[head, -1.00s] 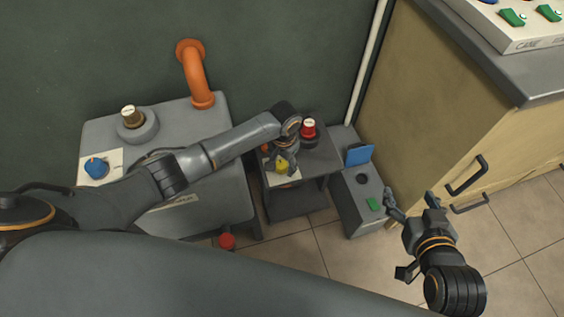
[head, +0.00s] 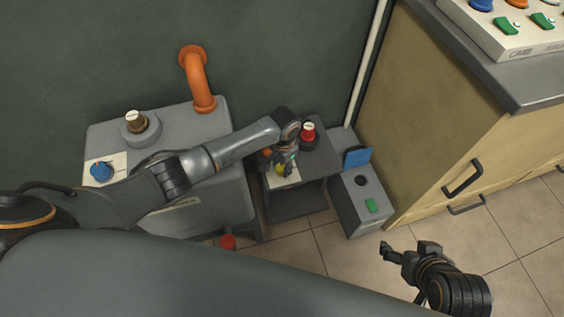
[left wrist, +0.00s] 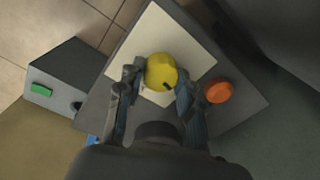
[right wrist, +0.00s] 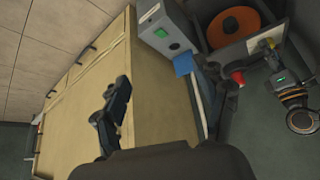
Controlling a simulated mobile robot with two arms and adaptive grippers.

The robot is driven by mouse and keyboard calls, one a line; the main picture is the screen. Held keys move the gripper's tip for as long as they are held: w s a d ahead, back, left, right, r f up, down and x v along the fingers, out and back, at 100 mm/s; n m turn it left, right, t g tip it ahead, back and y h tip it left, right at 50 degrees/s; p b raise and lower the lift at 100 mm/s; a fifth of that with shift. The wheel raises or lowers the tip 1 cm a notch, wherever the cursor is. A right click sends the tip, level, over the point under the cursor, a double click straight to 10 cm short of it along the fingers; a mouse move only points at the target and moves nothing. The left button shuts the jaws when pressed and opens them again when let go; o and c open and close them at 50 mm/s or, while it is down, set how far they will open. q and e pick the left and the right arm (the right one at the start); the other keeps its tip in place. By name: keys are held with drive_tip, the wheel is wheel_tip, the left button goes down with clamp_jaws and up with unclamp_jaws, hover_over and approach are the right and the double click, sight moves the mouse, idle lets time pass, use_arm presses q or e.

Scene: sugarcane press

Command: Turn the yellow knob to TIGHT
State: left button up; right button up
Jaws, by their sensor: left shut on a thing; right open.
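The yellow knob (left wrist: 161,72) sits on a pale plate (left wrist: 205,62) on top of the small grey press unit. A dark mark shows on the knob's lower right edge in the left wrist view. My left gripper (left wrist: 155,88) is shut on the knob, one finger on each side. In the head view the knob (head: 280,169) is partly hidden by this gripper (head: 280,164). No TIGHT lettering is readable on the plate. My right gripper (head: 406,251) is open and empty over the floor, right of the press; its fingers also show in the right wrist view (right wrist: 165,115).
An orange button (left wrist: 219,91) is beside the knob. A red-topped knob (head: 308,131) stands behind it. A grey box with a green button (head: 371,205) and blue flap (head: 357,157) stands to the right, before a wooden cabinet (head: 440,130). A larger machine with a blue knob (head: 101,171) is left.

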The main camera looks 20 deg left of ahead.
use_arm(q)
drive_tip(key=shift+s+r+m+p, duration=0.1)
drive_tip(key=shift+r+m+p, duration=0.05)
drive_tip(key=shift+m+p, duration=0.55)
drive_tip(key=m+p, duration=0.1)
drive_tip(key=m, duration=0.1)
drive_tip(key=shift+m, duration=0.4)
use_arm(e)
drive_tip(key=s+d+g, duration=0.1)
drive_tip(key=s+g, duration=0.2)
drive_tip(key=s, duration=0.2)
use_arm(q)
drive_tip(key=shift+m, duration=0.5)
drive_tip(key=m+p, duration=0.1)
drive_tip(key=m, duration=0.1)
drive_tip(key=shift+m, duration=1.2)
drive_tip(key=m, duration=0.2)
drive_tip(key=shift+m+p, duration=0.3)
drive_tip(key=shift+p, duration=0.05)
drive_tip(key=shift+f+m+h, duration=0.2)
drive_tip(key=shift+m+h, duration=0.1)
drive_tip(key=shift+m, duration=1.3)
use_arm(e)
drive_tip(key=shift+h, duration=0.3)
drive_tip(key=shift+x, duration=2.65)
drive_tip(key=shift+w+d+r, duration=0.1)
